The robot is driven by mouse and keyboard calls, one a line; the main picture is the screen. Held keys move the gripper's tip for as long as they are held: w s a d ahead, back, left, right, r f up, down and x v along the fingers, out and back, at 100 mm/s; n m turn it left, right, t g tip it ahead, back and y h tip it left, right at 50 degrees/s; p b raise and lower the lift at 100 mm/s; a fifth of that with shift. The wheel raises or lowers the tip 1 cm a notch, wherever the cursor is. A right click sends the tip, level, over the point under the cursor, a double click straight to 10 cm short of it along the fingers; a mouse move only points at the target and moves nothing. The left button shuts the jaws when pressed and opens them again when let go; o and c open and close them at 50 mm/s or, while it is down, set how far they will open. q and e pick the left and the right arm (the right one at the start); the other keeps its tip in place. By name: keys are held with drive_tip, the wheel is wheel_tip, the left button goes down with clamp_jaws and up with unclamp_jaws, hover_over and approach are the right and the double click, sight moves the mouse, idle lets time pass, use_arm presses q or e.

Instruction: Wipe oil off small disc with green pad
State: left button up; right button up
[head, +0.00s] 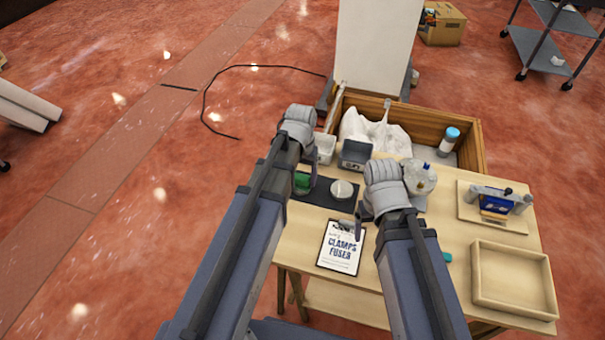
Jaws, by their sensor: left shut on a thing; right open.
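The small disc (342,189) is pale and round and lies on a dark mat (313,195) on the wooden table. Any oil on it is too small to make out. The green pad (301,184) is at the left end of the mat, held in my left gripper (306,182), which is shut on it. The pad is left of the disc and apart from it. My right gripper (360,214) is open, just below and right of the disc, over the mat's right edge. My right arm hides part of the table behind it.
A printed sheet (341,247) lies in front of the mat. A dark box (355,154) and a white container (325,147) stand behind it. A clear rounded vessel (419,178) is right of my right wrist. An empty wooden tray (513,279) lies at the front right.

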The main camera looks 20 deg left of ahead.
use_arm(q)
drive_tip(key=shift+s, duration=0.2)
drive_tip(key=shift+s, duration=1.4)
use_arm(e)
drive_tip(key=shift+r, duration=0.1)
use_arm(q)
drive_tip(key=shift+w+r, duration=0.1)
drive_tip(key=shift+r, duration=0.05)
wheel_tip(320, 180, up, 6)
drive_tip(key=p, duration=0.6)
use_arm(e)
wheel_tip(320, 180, up, 6)
use_arm(q)
wheel_tip(320, 180, up, 3)
drive_tip(key=p, duration=0.3)
use_arm(e)
wheel_tip(320, 180, up, 3)
